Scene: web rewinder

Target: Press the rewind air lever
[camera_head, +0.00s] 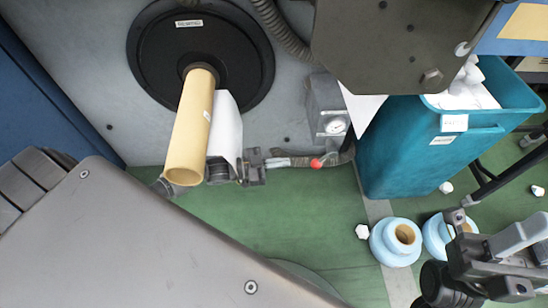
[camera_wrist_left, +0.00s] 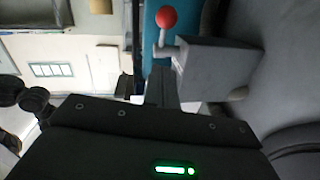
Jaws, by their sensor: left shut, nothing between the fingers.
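The rewind air lever has a red ball knob (camera_head: 316,163) on a short stem, low on the machine's front face. In the left wrist view the red knob (camera_wrist_left: 166,18) and its metal stem stand beside a grey block (camera_wrist_left: 215,65). My left gripper (camera_head: 272,162) is to the left of the knob, with its fingers shut and empty and pointing toward it. A small gap seems to lie between fingertips and knob. The shut fingers (camera_wrist_left: 162,88) also show in the left wrist view, below the knob. Part of my left arm is hidden behind the cardboard core. My right gripper (camera_head: 500,255) is at the lower right; its jaws are unclear.
A cardboard core (camera_head: 190,130) sticks out above my left arm, with a white sheet (camera_head: 226,130) beside it. A teal bin (camera_head: 410,155) stands to the right. Blue rolls (camera_head: 393,250) lie on the green floor.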

